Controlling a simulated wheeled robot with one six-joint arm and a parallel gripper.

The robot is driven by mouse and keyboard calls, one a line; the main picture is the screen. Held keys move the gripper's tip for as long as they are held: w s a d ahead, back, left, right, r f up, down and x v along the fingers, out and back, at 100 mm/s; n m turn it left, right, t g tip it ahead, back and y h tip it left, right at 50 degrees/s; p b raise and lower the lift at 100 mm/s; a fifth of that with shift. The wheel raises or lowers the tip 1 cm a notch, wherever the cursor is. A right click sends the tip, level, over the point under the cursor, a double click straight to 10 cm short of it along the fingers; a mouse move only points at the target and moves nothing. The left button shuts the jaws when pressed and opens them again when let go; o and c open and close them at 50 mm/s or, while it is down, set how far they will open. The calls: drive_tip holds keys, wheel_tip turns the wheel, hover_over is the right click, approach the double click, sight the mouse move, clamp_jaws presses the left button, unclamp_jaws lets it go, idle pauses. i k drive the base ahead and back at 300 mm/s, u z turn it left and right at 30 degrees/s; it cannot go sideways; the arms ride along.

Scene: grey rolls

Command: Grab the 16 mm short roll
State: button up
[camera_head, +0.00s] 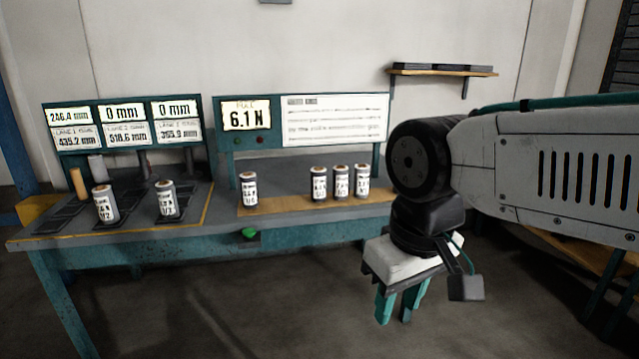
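Several short grey rolls with white labels stand upright on the bench. Three stand close together on the wooden strip: a left one (319,184), a middle one (341,182) and a right one (362,182). Another roll (249,189) stands alone at the strip's left end. Two more, a left one (104,204) and a right one (167,199), stand on the dark lanes. The label print is too small to tell which is 16 mm. My gripper (400,307) points down in front of the bench, right of and apart from all rolls. Its teal fingers are apart with nothing between them.
The bench (150,243) carries a lane display (122,124) and a 6.1 N display board (303,121) behind the rolls. A tan cylinder (78,184) and a plain grey one (97,168) stand at the left. A green button (249,233) is on the front edge. A wall shelf (443,72) hangs behind.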

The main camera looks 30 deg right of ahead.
sight(103, 196)
drive_tip(key=z, duration=0.3)
drive_tip(key=k, duration=0.4)
drive_tip(key=u, duration=1.2)
drive_tip(key=i, duration=1.25)
drive_tip(key=u, duration=0.55)
drive_tip(key=i, duration=0.6)
drive_tip(key=u, duration=0.5)
